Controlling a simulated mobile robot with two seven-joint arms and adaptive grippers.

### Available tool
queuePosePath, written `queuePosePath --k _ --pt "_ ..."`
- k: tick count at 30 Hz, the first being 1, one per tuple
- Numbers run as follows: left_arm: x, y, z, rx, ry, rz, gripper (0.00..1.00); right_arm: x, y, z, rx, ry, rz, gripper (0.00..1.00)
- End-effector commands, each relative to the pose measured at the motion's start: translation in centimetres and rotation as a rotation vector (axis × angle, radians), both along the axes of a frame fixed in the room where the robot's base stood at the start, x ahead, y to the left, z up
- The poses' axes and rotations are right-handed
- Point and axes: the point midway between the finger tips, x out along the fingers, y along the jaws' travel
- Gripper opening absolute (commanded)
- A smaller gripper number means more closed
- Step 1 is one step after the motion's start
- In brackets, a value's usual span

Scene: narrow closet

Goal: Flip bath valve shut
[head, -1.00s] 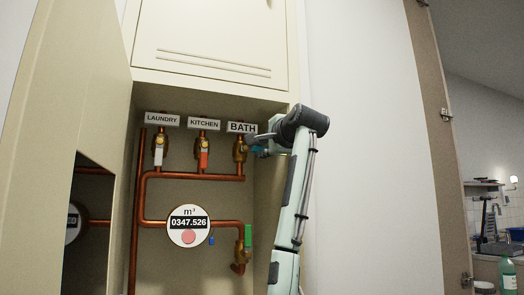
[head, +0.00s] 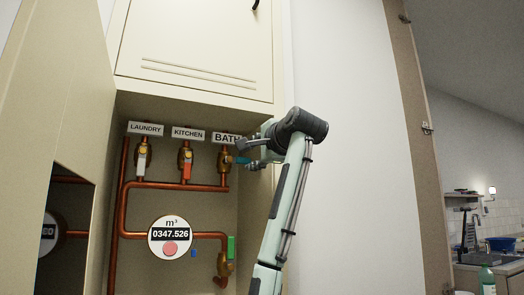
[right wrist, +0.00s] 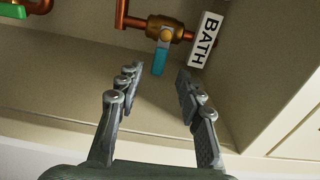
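The bath valve (head: 224,160) is a brass valve on a copper pipe under the BATH sign (head: 226,138). Its teal handle (right wrist: 160,60) points crosswise to the pipe in the right wrist view; in the head view it sticks out to the right, partly behind my gripper. My right gripper (head: 243,153) is at the right of this valve. In the right wrist view its fingers (right wrist: 160,73) are apart and empty, with the handle between and just beyond the tips. No contact is visible. My left gripper is not in view.
The laundry valve (head: 142,156) with a white handle and the kitchen valve (head: 185,162) with an orange handle stand left. Below are a round meter (head: 170,237) and a green-handled valve (head: 231,247). The cabinet's right side wall (right wrist: 275,80) is close to my gripper.

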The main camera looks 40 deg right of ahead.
Motion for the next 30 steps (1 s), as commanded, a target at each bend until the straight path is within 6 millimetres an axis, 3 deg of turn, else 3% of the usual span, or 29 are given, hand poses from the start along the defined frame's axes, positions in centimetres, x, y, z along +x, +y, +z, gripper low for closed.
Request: queuePosePath --k 6,12,30 --pt "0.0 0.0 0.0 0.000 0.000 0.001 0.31 -4.5 1.1 0.0 0.000 -0.003 -0.001 0.37" --pt "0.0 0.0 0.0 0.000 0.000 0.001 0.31 -6.7 1.6 0.0 -0.001 -0.001 0.000 0.37" --pt "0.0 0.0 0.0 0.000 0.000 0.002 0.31 -7.2 1.7 0.0 -0.001 0.001 0.000 0.37"
